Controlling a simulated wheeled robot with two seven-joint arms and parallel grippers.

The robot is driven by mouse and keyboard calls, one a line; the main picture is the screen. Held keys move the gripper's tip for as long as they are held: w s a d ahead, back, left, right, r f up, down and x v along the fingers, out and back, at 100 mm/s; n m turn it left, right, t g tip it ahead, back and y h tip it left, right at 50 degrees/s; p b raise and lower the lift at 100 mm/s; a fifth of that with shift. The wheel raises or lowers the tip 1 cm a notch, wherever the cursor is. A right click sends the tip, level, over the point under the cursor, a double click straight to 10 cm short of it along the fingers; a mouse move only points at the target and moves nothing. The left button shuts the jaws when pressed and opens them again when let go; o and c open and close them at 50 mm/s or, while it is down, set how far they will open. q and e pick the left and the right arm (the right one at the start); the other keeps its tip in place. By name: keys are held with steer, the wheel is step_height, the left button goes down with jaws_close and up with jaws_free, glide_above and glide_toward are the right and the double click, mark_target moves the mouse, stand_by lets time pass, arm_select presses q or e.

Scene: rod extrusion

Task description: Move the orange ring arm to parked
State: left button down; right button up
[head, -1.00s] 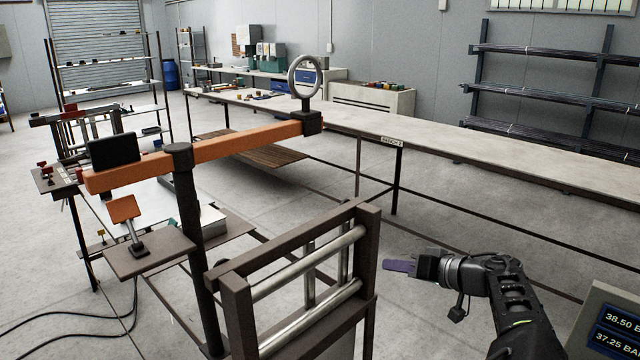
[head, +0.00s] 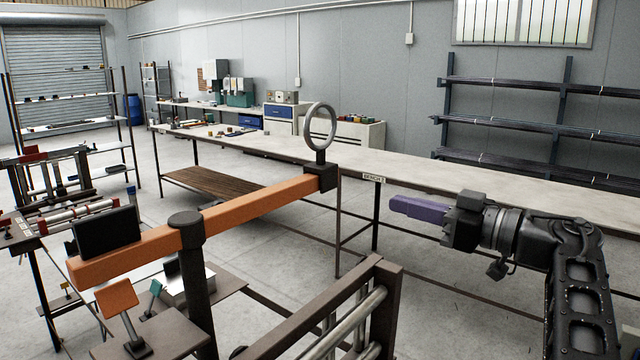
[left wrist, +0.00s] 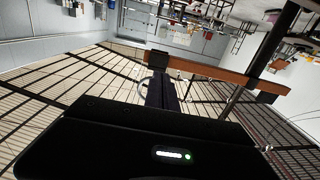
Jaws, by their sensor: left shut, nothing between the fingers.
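The orange ring arm (head: 255,202) is a long orange beam on a dark upright post (head: 198,285). It carries a grey upright ring (head: 320,127) on a black block at its far right end and a black panel (head: 106,231) at its left end. The beam (left wrist: 215,71) and ring (left wrist: 144,86) also show in the left wrist view. My left gripper (head: 393,205) has purple fingers that are shut and empty. It is right of the ring and lower in the picture, apart from it. My right gripper is not in view.
A dark frame with metal rollers (head: 388,285) stands in the foreground below the beam. A small orange tilted plate (head: 116,298) is near the post. A long bench (head: 420,178) runs behind my gripper, with rod racks (head: 500,123) on the wall. Open floor lies between.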

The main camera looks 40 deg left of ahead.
arm_select(q)
steer(key=p, duration=0.4)
glide_toward(326, 185)
steer(key=a, duration=0.6)
steer(key=shift+a+r, duration=0.1)
steer(key=shift+a, duration=0.35)
